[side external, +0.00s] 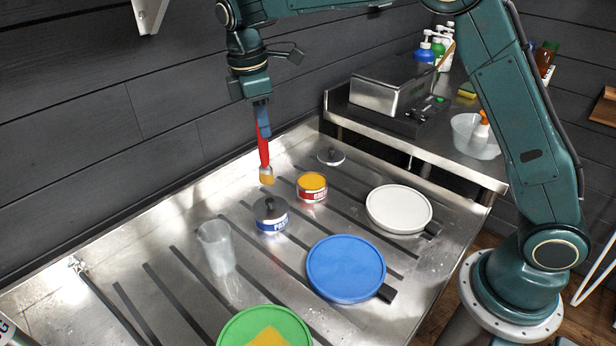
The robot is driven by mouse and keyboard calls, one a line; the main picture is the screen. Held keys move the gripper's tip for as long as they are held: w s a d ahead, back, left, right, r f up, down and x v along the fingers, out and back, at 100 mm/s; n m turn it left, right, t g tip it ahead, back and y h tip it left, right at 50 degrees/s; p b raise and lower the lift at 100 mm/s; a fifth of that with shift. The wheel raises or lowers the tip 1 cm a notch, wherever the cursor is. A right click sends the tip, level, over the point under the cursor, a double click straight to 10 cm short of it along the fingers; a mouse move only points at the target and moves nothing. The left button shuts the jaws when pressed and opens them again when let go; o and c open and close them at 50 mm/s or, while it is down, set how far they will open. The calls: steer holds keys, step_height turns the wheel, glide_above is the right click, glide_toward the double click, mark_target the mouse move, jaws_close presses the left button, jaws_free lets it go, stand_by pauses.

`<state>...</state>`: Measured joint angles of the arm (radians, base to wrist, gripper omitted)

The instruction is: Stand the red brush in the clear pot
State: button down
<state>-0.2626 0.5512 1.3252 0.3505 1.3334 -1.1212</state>
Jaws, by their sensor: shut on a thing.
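The red brush (263,152) hangs upright, bristles down, below my gripper (261,108) in the side external view. My gripper is shut on the upper end of its handle. The tan bristles (266,176) are above the metal table, close to the cans. The clear pot (216,248) stands upright on the table, lower and to the left of the brush. It looks empty and apart from everything else.
A blue-labelled can (271,222) with a dark knobbed lid and an open red can (312,193) of orange content stand near the brush. A blue disc (346,269), a white disc (398,209) and a green disc (240,326) lie on the slotted table (150,252).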

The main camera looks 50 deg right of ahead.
steer(key=s+a+r+n, duration=0.1)
steer(key=a+r+n, duration=0.1)
steer(key=a+n, duration=0.3)
steer(key=s+a+r+n+t, duration=0.1)
steer(key=a+r+n, duration=0.2)
steer(key=a+n, duration=0.3)
steer(key=s+a+r+n+y, duration=0.1)
steer(key=a+r+n, duration=0.2)
steer(key=n, duration=0.8)
steer(key=shift+a+r+t, duration=0.25)
steer(key=shift+a+t, duration=0.15)
steer(key=shift+a, duration=0.95)
steer(key=shift+s+f, duration=0.1)
steer(key=shift+f, duration=0.2)
step_height(320, 180, down, 13)
stand_by(0.5)
steer(key=shift+f, duration=0.1)
